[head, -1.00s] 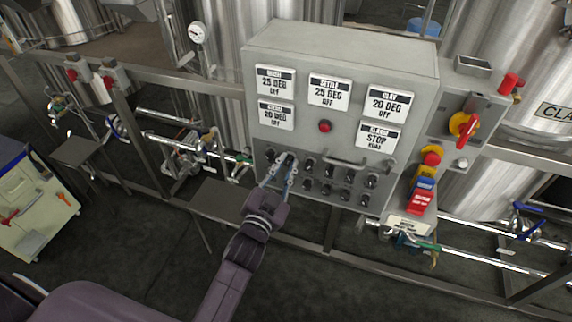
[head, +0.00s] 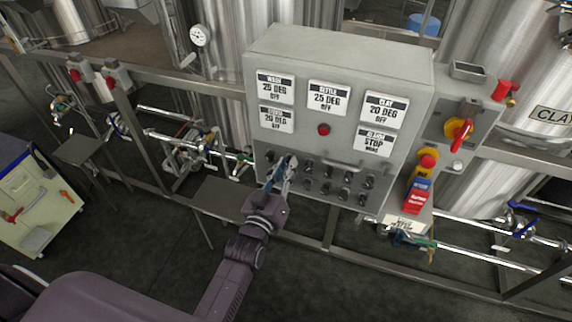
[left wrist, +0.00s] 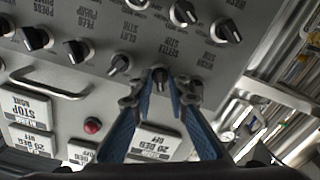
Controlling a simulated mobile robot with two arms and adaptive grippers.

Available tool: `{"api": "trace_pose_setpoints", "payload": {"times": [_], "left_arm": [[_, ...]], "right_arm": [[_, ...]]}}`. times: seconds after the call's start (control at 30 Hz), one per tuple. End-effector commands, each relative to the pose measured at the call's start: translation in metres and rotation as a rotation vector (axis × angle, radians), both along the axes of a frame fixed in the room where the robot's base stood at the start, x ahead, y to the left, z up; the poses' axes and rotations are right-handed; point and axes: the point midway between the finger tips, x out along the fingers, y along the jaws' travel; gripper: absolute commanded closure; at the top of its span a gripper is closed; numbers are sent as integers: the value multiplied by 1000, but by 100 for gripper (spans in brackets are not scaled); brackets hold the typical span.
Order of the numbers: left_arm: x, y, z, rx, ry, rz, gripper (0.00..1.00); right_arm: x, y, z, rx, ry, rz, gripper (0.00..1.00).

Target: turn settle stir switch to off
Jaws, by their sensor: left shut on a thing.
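The grey control box (head: 340,62) stands in the middle of the head view. Rows of black switch knobs are on its lower front. My left gripper (head: 290,162) is at the upper row, towards its left end. In the left wrist view, the panel appears upside down, and the fingertips (left wrist: 160,88) are shut around the settle stir switch (left wrist: 160,77). The settle display (head: 328,97) reads 25 DEG OFF. My right gripper is not in view.
Neighbouring knobs (left wrist: 120,64) sit close on both sides of the fingers. A bar handle (left wrist: 48,88) sticks out nearby. A red button (head: 324,129) is above the knobs. A yellow and red rotary switch (head: 459,133) and emergency stop (head: 428,160) are at the right.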

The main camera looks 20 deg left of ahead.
Motion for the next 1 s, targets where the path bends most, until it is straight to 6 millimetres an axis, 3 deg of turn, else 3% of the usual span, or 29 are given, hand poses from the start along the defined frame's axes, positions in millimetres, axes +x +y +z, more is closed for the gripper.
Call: {"api": "trace_pose_setpoints", "payload": {"times": [0.33, 0.87, 0.9, 1.0], "left_arm": [[0, 0, -1, -130, 6, -1, 100], [0, 0, -1, -152, 7, -1, 100], [0, 0, -1, -152, 7, -1, 80], [0, 0, -1, -151, 7, -1, 75]], "right_arm": [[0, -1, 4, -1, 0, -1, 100], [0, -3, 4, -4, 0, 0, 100], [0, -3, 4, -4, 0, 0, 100], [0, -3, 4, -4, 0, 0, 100]]}}
